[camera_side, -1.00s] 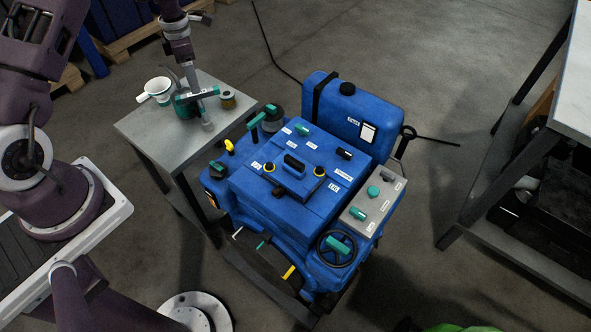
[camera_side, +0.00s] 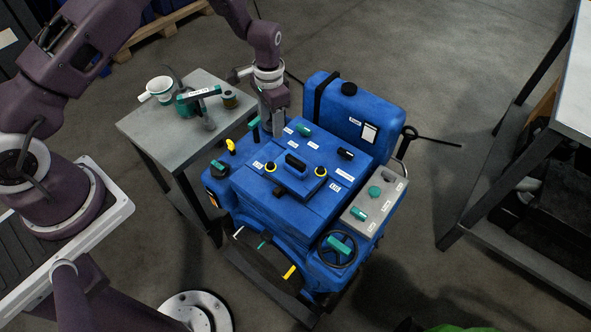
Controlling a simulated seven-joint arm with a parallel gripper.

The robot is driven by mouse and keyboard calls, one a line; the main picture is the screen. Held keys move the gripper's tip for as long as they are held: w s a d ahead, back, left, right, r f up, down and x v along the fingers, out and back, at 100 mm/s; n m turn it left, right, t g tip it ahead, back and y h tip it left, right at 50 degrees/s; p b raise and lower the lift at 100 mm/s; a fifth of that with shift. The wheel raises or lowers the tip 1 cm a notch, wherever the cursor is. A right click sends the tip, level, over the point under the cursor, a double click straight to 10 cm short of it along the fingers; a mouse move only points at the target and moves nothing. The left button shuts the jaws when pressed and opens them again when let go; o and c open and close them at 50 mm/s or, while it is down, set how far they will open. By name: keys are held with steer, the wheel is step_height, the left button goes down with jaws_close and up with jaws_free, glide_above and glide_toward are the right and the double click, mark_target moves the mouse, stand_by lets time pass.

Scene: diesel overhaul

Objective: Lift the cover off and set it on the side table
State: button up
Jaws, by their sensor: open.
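The blue cover (camera_side: 294,185) is a small plate with a black handle (camera_side: 295,163) and two yellow-ringed dark knobs (camera_side: 271,167), lying on top of the blue engine (camera_side: 285,205). My gripper (camera_side: 273,128) points down at the engine's back left corner, behind and left of the cover and apart from it. It is open; its fingertips are hard to make out against a dark round part there. The grey side table (camera_side: 160,145) stands left of the engine.
Behind the cover stands a blue tank (camera_side: 348,112). A handwheel (camera_side: 338,249) sits at the engine's front right.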

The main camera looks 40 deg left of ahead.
mark_target(296, 160)
steer(key=d+m, duration=0.3)
steer(key=m, duration=0.1)
steer(key=s+d+f+m, duration=0.1)
steer(key=d+m, duration=0.3)
steer(key=m, duration=0.1)
steer(key=s+d+m, duration=0.1)
steer(key=d+m, duration=0.2)
steer(key=m, duration=0.2)
steer(key=shift+s+d+f, duration=0.1)
steer(key=shift+d+f, duration=0.15)
steer(key=shift+f, duration=0.55)
steer(key=f, duration=0.4)
steer(key=a+f, duration=0.1)
steer(key=f, duration=0.1)
jaws_close()
